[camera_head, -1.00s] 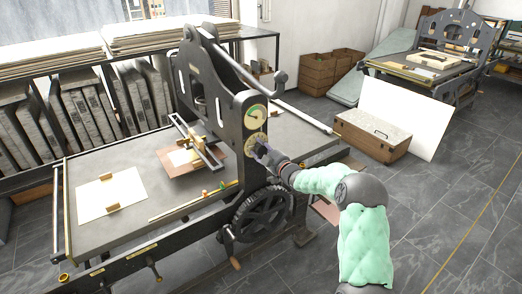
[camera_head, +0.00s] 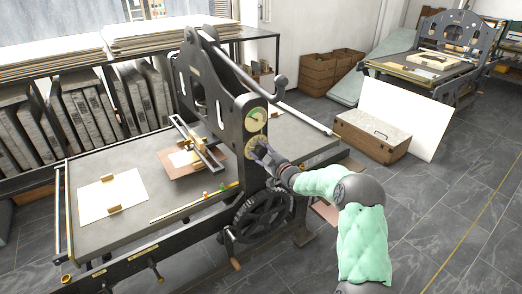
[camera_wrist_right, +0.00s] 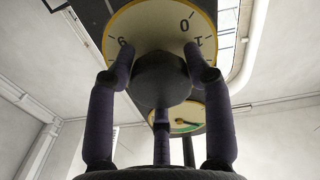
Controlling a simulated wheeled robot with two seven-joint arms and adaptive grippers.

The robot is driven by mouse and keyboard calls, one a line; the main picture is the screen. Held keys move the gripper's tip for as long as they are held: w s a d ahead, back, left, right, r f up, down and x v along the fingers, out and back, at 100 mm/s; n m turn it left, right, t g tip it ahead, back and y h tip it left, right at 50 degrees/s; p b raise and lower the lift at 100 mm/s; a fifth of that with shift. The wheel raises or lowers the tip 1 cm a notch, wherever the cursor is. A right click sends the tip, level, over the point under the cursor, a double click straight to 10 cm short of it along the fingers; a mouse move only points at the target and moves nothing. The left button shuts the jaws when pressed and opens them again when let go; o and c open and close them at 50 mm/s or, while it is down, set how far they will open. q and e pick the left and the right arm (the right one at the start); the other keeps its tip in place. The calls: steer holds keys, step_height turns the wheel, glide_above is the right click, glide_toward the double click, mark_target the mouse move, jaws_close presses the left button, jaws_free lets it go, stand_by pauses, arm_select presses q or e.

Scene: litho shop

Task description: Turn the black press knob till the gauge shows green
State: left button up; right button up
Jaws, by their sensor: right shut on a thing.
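The black press knob (camera_wrist_right: 162,80) sits in front of a pale round dial with numbers (camera_wrist_right: 150,25). My right gripper (camera_wrist_right: 158,72) has its fingers closed around the knob in the right wrist view. In the head view my right gripper (camera_head: 262,148) reaches the numbered dial (camera_head: 251,147) on the press's side frame, and it hides the knob. The gauge (camera_head: 257,119) is just above that dial. In the right wrist view the gauge (camera_wrist_right: 187,112) is partly hidden behind the knob and fingers. A green band and a dark needle show, but the exact reading is unclear. My left gripper is out of view.
A spoked handwheel (camera_head: 262,212) is below my right gripper. A wooden chest (camera_head: 372,136) and a white board (camera_head: 405,115) stand to the right.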

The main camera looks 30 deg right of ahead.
steer(key=m, duration=0.1)
steer(key=m+p, duration=0.1)
steer(key=m, duration=0.1)
steer(key=shift+f, duration=0.35)
steer(key=shift+s+a+f+m+p, duration=0.1)
steer(key=shift+m+p, duration=0.6)
steer(key=shift+m, duration=0.3)
steer(key=shift+a+f, duration=0.1)
steer(key=shift+f, duration=0.05)
steer(key=o, duration=1.2)
steer(key=shift+c, duration=0.2)
steer(key=shift+r, duration=0.25)
steer(key=shift+s+d+r, duration=0.1)
steer(key=shift+s+d, duration=0.15)
steer(key=shift+s, duration=0.15)
steer(key=s, duration=1.1)
steer(key=shift+d, duration=0.35)
